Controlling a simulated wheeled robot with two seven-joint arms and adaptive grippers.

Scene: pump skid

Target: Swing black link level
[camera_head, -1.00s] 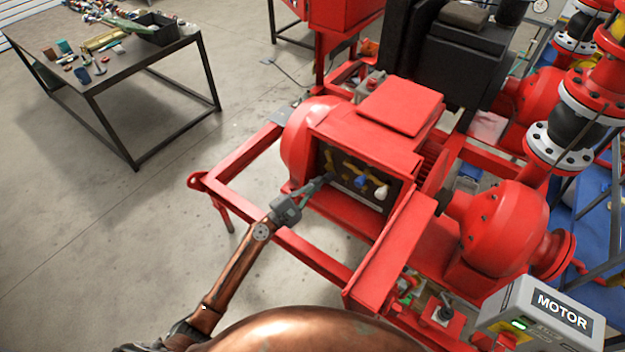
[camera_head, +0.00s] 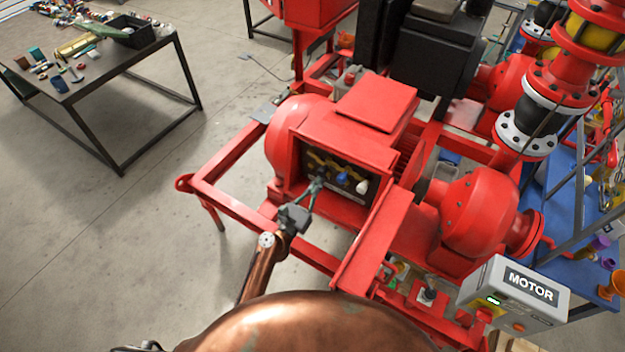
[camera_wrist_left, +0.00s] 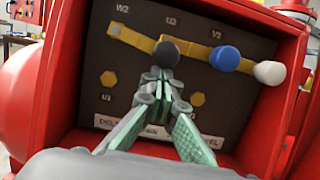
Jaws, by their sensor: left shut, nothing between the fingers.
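The black link is a yellow bar (camera_wrist_left: 133,39) with a round black knob (camera_wrist_left: 166,53) in the left wrist view. The bar slants down to the right from a bolt near W2 to the knob. A blue knob (camera_wrist_left: 225,58) and a white knob (camera_wrist_left: 270,72) sit on bars to its right. My left gripper (camera_wrist_left: 159,74) is shut and empty. Its fingertips are just below the black knob; I cannot tell whether they touch it. In the head view the gripper (camera_head: 316,186) reaches into the open terminal box and hides the black knob there.
The red box wall (camera_wrist_left: 292,105) borders the panel on the right. Bare hex bolts (camera_wrist_left: 108,78) sit lower on the dark panel. A red skid frame (camera_head: 235,213) runs under my arm. A grey MOTOR box (camera_head: 515,293) stands front right, and a tool table (camera_head: 140,70) stands far left.

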